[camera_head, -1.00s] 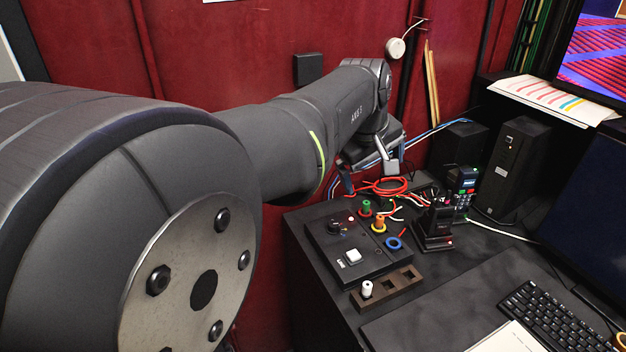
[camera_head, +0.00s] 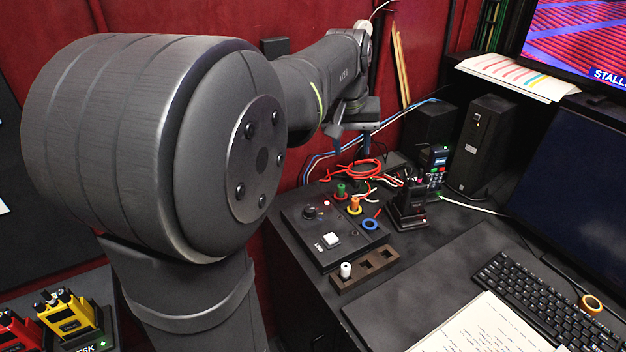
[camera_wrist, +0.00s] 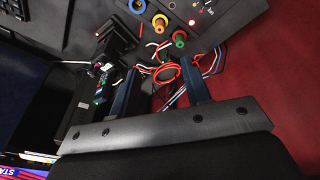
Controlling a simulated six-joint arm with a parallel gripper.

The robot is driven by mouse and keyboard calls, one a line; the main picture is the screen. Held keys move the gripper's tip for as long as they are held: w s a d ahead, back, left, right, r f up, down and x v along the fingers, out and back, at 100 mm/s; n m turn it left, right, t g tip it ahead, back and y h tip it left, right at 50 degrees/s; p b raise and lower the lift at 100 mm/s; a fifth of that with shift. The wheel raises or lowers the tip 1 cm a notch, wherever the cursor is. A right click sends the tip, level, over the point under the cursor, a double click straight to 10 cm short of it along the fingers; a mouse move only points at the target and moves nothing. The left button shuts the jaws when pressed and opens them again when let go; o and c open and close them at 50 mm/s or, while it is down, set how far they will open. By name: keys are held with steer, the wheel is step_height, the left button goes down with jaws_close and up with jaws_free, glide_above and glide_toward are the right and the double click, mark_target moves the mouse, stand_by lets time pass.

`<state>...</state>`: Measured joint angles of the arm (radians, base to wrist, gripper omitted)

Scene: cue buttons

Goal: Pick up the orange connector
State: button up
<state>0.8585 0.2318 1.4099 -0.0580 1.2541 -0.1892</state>
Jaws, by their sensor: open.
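The orange connector (camera_head: 354,204) stands upright in a yellow ring on the black panel, between a green connector (camera_head: 340,190) and a blue ring (camera_head: 370,224). In the wrist view the orange connector (camera_wrist: 160,22) shows near the top, with the green connector (camera_wrist: 179,38) beside it. My gripper (camera_wrist: 160,67) is open and empty, its two fingers pointing towards the connectors but apart from them. In the head view my gripper (camera_head: 352,148) hangs above and behind the panel, partly hidden by the wrist.
The black panel (camera_head: 312,243) also carries a knob and a white button. A dark holder (camera_head: 376,265) with a white connector (camera_head: 346,270) lies in front. Red cables (camera_head: 350,172) lie behind the connectors. A handheld radio (camera_head: 410,205) stands close on the right.

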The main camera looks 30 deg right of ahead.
steer(key=w+d+f+m+g+y, duration=0.1)
steer(key=w+d+f+m+y, duration=0.3)
steer(key=m, duration=0.6)
steer(key=m+h, duration=0.2)
steer(key=m, duration=0.1)
glide_above(355, 199)
steer(key=f, duration=1)
steer(key=shift+w+d+f, duration=0.15)
steer(key=shift+w+f, duration=0.1)
steer(key=shift+f, duration=0.15)
steer(key=shift+s+a+f, duration=0.1)
steer(key=shift+s+f, duration=0.1)
steer(key=shift+f, duration=1.15)
steer(key=shift+s+a+f, duration=0.1)
steer(key=shift+s+f, duration=0.05)
steer(key=shift+f, duration=1.2)
steer(key=shift+c, duration=0.2)
